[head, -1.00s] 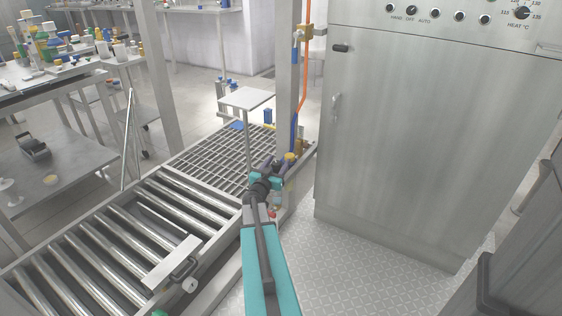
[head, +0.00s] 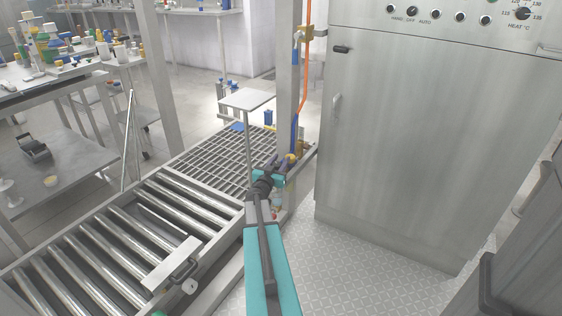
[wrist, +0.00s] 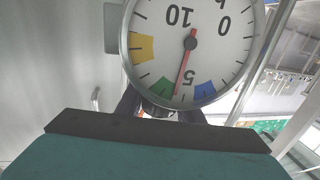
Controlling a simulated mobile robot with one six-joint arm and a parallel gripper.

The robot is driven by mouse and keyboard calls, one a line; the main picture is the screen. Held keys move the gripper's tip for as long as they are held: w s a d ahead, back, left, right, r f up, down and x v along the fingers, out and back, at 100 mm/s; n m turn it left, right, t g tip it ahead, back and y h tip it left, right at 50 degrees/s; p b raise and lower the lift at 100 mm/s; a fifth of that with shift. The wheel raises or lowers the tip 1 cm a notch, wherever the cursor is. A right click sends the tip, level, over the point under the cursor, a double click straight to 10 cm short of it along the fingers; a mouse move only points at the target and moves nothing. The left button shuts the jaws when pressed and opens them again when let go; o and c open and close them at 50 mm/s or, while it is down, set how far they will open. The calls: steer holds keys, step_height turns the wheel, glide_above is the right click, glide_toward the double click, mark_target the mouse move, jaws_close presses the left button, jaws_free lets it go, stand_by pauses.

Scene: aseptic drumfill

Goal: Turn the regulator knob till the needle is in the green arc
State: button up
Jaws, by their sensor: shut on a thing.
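The pressure gauge (wrist: 195,50) fills the top of the wrist view, its white dial appearing upside down. Its red needle (wrist: 184,68) points down in the picture, with its tip at or very close to the 5-side edge of the green arc (wrist: 161,87); I cannot tell if it is inside. A blue arc (wrist: 205,89) lies on the needle's other side and a yellow arc (wrist: 142,47) lies beyond the green. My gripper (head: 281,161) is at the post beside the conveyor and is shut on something. The fingers also show below the gauge in the wrist view (wrist: 160,108). The knob between them is mostly hidden.
A steel cabinet (head: 430,130) stands close on the right. The roller conveyor (head: 110,235) and a grating (head: 215,160) lie to the left. A post (head: 287,80) with an orange hose (head: 306,75) rises behind my gripper. Patterned floor is clear in front of the cabinet.

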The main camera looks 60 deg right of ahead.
steer(key=shift+d+r+g+p, duration=0.1)
steer(key=shift+r+g+p, duration=0.15)
steer(key=shift+p, duration=0.75)
steer(key=m+g+p, duration=0.1)
steer(key=p, duration=0.1)
steer(key=m+g+p, duration=0.1)
steer(key=g+p, duration=0.1)
steer(key=p, duration=0.1)
steer(key=shift+s+p, duration=0.25)
steer(key=shift+p, duration=0.1)
steer(key=m+g+p, duration=0.1)
steer(key=p, duration=0.1)
steer(key=m+g+p, duration=0.1)
steer(key=g+p, duration=0.1)
steer(key=shift+s, duration=0.35)
steer(key=shift+s+f+m+g+p, duration=0.1)
steer(key=shift+s+m+g+p, duration=0.1)
steer(key=shift+m+g+p, duration=0.4)
steer(key=o, duration=1)
steer(key=shift+f, duration=0.1)
